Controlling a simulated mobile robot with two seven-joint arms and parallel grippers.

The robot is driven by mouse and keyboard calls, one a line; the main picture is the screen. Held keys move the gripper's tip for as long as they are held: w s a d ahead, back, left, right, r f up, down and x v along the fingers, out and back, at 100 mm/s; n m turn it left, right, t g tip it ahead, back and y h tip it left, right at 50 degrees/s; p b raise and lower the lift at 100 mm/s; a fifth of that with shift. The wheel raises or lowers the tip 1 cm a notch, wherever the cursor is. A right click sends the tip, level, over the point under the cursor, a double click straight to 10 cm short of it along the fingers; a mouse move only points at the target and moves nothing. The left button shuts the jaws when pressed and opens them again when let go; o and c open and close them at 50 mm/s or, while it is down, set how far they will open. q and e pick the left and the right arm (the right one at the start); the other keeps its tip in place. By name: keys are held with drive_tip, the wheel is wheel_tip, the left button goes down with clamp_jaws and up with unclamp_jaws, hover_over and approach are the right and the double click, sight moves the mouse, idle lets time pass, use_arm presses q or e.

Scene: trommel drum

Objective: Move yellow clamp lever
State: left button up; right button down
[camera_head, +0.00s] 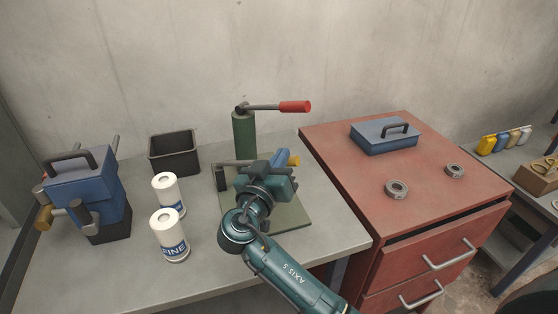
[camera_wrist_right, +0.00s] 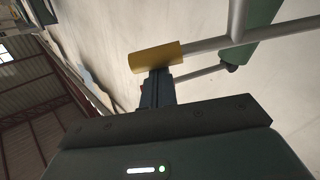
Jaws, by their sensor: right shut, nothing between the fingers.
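The yellow clamp lever (camera_head: 294,160) shows as a short yellow grip just beyond my right gripper in the head view. In the right wrist view its yellow sleeve (camera_wrist_right: 157,56) sits on a grey rod across the fingertips. My right gripper (camera_head: 281,157) is shut and empty, with its tips at or against the sleeve. The wrist view shows the closed fingers (camera_wrist_right: 157,84) side by side; whether they touch the sleeve I cannot tell. My arm and wrist hide much of the clamp and its base plate (camera_head: 290,212). My left gripper is not in view.
A green post (camera_head: 244,135) with a red-handled lever (camera_head: 294,107) stands behind my gripper. Left are two white cans (camera_head: 168,236), a black bin (camera_head: 174,152) and a blue device (camera_head: 84,190). A red cabinet (camera_head: 345,152) stands right, bearing a blue box (camera_head: 384,137) and two rings.

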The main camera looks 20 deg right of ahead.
use_arm(q)
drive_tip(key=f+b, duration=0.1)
drive_tip(key=b, duration=0.2)
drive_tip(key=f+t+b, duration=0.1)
drive_tip(key=b, duration=0.3)
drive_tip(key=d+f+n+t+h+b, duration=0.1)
drive_tip(key=b, duration=0.2)
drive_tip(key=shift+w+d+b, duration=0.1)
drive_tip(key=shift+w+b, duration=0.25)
use_arm(e)
wheel_tip(320, 180, down, 7)
drive_tip(key=s+d+m, duration=0.1)
drive_tip(key=m, duration=0.1)
drive_tip(key=shift+d+r+m, duration=0.2)
drive_tip(key=shift+m, duration=0.1)
drive_tip(key=shift+s, duration=0.1)
